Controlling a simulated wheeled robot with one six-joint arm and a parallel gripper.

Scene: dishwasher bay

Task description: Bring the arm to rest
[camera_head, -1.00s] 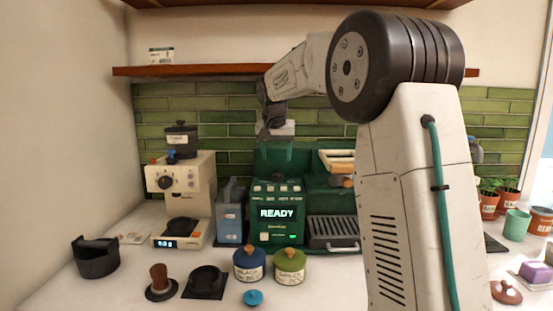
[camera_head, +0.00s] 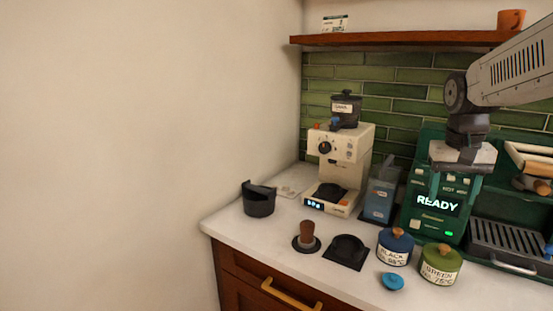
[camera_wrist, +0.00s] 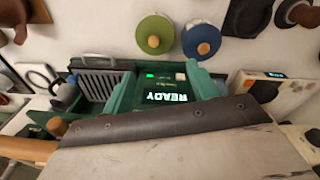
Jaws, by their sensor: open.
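My arm (camera_head: 515,75) reaches in from the right edge of the head view, with my gripper (camera_head: 455,189) hanging downward at its end. The gripper shows in front of the green machine (camera_head: 432,222) with its lit READY display. In the wrist view, two teal fingers stand apart on either side of that display, and my gripper (camera_wrist: 161,70) is open with nothing between the fingers. I cannot tell the exact gap between the fingers and the machine. The arm's base and upper joint are out of view.
A blue tin (camera_head: 395,248), a green tin (camera_head: 441,265) and a small blue lid (camera_head: 393,281) stand at the counter front. A cream grinder (camera_head: 340,155) stands left of the machine. The left is bare wall.

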